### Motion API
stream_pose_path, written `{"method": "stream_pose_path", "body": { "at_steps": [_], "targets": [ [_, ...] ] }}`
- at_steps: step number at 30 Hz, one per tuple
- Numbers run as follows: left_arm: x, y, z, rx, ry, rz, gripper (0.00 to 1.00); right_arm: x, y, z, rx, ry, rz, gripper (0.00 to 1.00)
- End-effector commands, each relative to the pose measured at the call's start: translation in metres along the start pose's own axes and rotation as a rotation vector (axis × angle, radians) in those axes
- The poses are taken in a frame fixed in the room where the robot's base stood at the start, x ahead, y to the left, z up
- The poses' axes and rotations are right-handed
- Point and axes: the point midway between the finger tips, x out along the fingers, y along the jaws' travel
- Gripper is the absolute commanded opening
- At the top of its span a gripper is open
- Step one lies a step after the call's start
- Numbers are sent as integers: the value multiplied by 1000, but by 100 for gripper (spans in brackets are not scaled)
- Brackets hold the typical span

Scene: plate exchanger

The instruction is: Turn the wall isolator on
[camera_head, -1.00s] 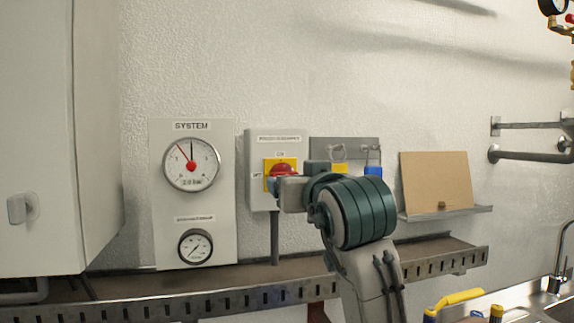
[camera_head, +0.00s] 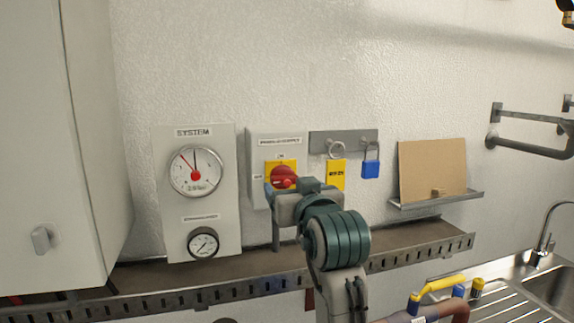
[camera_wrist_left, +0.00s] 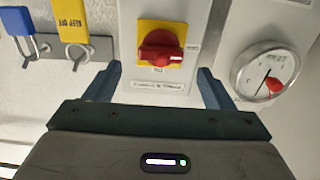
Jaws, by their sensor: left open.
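The wall isolator is a pale box (camera_head: 257,150) with a red rotary knob (camera_head: 284,177) on a yellow plate (camera_head: 291,163). In the left wrist view, which is upside down, the knob (camera_wrist_left: 158,49) has its handle lying roughly crosswise, in line with the side label. My left gripper (camera_head: 289,192) is just below and in front of the knob in the head view. In the left wrist view my left gripper (camera_wrist_left: 160,71) is open and empty, its fingers spread on either side with the knob centred beyond the tips. I see no contact with the knob. My right gripper is out of view.
A gauge panel (camera_head: 172,220) is left of the isolator. A yellow tag (camera_head: 336,175) and blue padlock (camera_head: 370,168) hang at its right. A perforated tray (camera_head: 150,300) runs below. A clipboard-like brown board (camera_head: 432,168) and a sink (camera_head: 545,285) are further right.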

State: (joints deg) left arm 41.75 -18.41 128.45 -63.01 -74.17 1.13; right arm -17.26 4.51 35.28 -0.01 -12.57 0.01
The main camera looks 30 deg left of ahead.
Motion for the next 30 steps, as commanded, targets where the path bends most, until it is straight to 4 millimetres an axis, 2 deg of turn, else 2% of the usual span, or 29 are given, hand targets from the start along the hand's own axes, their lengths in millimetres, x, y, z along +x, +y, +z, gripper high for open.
{"method": "stream_pose_path", "body": {
  "at_steps": [6,12,25,30],
  "targets": [
    [27,-1,-2,7,3,-6,76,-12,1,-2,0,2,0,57],
    [43,-1,0,4,2,-3,76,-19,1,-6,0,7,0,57],
    [48,-1,1,2,1,-2,76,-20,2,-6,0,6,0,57],
    [48,-1,1,2,1,-2,43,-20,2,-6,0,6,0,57]
  ]
}}
